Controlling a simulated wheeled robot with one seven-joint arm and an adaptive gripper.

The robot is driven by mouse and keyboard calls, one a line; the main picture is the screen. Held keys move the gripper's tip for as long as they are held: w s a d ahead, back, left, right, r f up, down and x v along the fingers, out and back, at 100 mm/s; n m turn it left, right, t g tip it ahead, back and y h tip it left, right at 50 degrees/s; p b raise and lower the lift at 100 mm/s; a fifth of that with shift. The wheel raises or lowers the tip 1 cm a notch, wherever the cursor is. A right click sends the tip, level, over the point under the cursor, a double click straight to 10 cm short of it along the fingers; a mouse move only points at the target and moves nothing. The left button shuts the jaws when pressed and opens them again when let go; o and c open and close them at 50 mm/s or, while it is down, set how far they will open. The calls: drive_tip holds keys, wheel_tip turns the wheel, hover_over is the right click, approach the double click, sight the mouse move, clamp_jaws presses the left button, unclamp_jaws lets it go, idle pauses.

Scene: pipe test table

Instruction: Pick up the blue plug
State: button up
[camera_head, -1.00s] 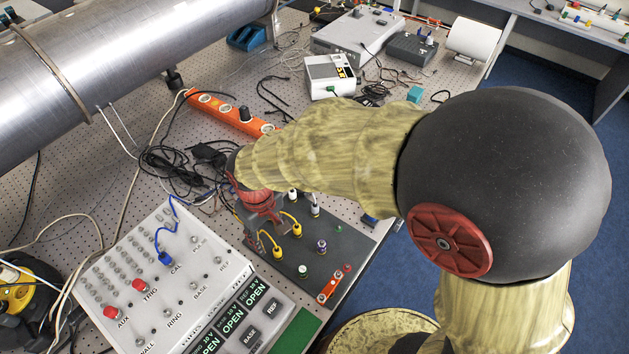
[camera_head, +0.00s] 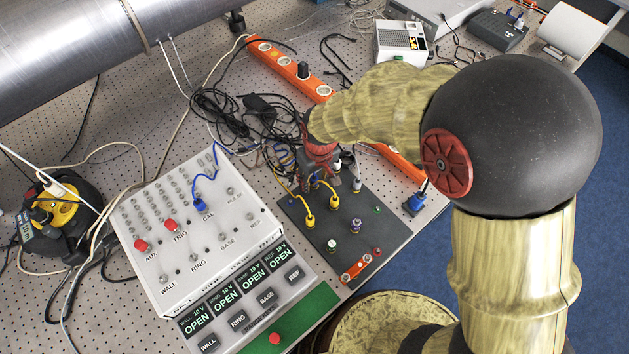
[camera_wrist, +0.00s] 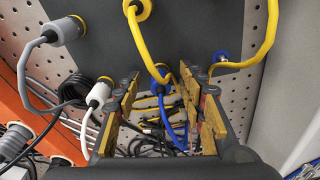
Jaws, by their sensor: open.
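A blue plug (camera_wrist: 160,75) with a blue cable shows in the wrist view, between and just beyond the fingertips of my gripper (camera_wrist: 165,92). My gripper is open, with its fingers on either side of the blue cable; I see no grip on it.
Yellow plugs (camera_head: 308,220) with looped cables stand close beside my gripper; white plugs (camera_wrist: 99,92) are also near. Tangled black cables (camera_head: 235,110) and an orange strip (camera_head: 295,70) lie behind. A blue block-like item (camera_head: 415,203) is at the table's right edge.

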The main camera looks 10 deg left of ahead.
drive_tip(key=shift+f, duration=0.35)
drive_tip(key=shift+c, duration=1.1)
drive_tip(key=c, duration=0.7)
clamp_jaws()
